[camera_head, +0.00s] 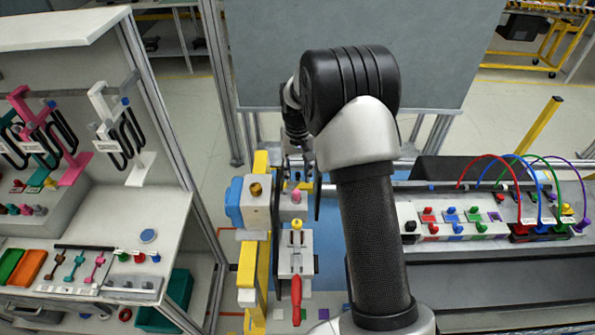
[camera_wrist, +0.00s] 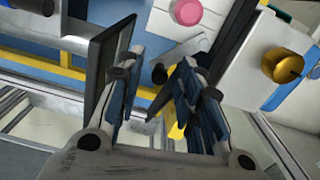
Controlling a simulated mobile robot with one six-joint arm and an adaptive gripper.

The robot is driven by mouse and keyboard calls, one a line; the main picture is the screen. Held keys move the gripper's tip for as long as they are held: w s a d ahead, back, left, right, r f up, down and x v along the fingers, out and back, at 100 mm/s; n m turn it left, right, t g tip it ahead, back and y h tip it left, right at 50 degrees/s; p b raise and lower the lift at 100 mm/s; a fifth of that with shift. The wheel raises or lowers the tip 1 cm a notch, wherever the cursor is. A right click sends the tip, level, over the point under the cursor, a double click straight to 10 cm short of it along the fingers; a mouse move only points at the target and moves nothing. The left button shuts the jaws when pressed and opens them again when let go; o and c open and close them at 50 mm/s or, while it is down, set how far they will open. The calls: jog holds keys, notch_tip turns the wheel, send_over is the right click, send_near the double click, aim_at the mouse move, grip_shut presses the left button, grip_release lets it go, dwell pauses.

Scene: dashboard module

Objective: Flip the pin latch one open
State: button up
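No part carries a readable label, so I cannot tell for sure which is pin latch one. A grey block with a pink knob (camera_head: 296,196) stands on the dashboard module beside a brass knob (camera_head: 256,189). In the wrist view the pink knob (camera_wrist: 187,12) is at the top, a grey lever-like bar with a black end (camera_wrist: 160,73) lies below it, and the brass knob (camera_wrist: 285,66) is at the right. My gripper (camera_head: 300,182) is over this area, partly hidden by my arm. In the wrist view its fingers (camera_wrist: 158,80) are apart, and I see nothing gripped.
A clamp with a yellow knob (camera_head: 297,223) and a red handle (camera_head: 296,295) stands in front. A blue part (camera_head: 234,201) and a yellow upright (camera_head: 262,275) are at its left. Coloured cables (camera_head: 490,158) arch over connectors at the right. A shelf unit (camera_head: 60,225) stands left.

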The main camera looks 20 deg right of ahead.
aim_at(298, 173)
notch_tip(298, 173, up, 12)
dwell(0.4)
dwell(0.3)
jog(key=s+a+r+n+t+b, duration=0.1)
jog(key=s+a+r+b, duration=0.2)
jog(key=s, duration=0.5)
jog(key=s+a+r+n+t+b, duration=0.1)
jog(key=s+a+r, duration=0.35)
jog(key=s, duration=0.25)
jog(key=s+a+f+t+b, duration=0.1)
jog(key=s+f, duration=0.1)
jog(key=s, duration=0.7)
jog(key=s+a+f+n+t+b, duration=0.1)
jog(key=s+f+b, duration=0.1)
jog(key=s, duration=0.6)
jog(key=shift+s+a+f+t, duration=0.3)
jog(key=shift+s+a+f, duration=0.1)
jog(key=shift+f, duration=0.25)
